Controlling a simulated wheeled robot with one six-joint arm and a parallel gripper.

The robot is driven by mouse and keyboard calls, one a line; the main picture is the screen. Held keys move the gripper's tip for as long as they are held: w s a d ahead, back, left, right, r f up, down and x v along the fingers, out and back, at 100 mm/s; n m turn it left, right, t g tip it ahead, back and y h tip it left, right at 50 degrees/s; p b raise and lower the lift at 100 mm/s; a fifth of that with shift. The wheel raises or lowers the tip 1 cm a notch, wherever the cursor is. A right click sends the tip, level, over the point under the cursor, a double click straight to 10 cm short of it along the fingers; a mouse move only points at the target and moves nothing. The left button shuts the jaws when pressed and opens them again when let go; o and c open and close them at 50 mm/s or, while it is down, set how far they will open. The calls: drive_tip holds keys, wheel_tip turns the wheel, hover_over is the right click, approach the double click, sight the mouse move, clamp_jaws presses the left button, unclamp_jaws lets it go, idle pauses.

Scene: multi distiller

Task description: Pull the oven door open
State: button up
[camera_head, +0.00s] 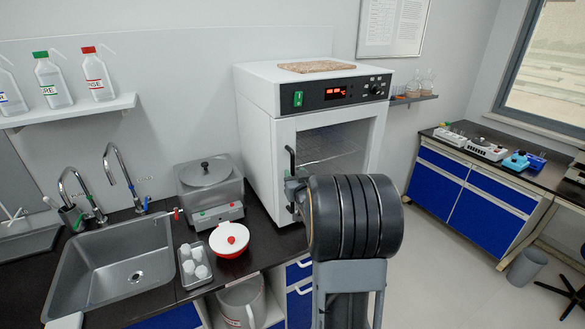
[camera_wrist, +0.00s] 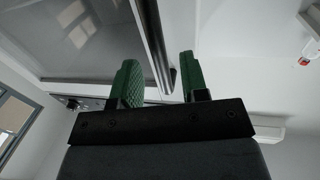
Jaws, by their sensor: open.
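The white oven (camera_head: 258,120) stands on the dark counter in the head view, with its glass-windowed door (camera_head: 345,140) shut. A dark vertical handle (camera_head: 291,162) is on the left side of the door. My arm hides the lower door and most of my gripper there. In the wrist view, my gripper (camera_wrist: 159,72) is open, its two green pads apart. The dark handle bar (camera_wrist: 153,38) runs between the pads, with a gap visible on the right side; the door glass (camera_wrist: 75,38) is at the upper left. Whether the left pad touches the bar is unclear.
A metal water bath (camera_head: 210,187) and a red-and-white bowl (camera_head: 229,239) stand left of the oven, beside a tray of cups (camera_head: 195,265) and the sink (camera_head: 115,265). A cork-coloured board (camera_head: 316,67) lies on the oven. Open floor (camera_head: 440,250) is at the right.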

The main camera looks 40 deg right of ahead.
sight(293, 172)
drive_tip(key=shift+p+x, duration=0.3)
drive_tip(key=shift+x, duration=1.35)
clamp_jaws()
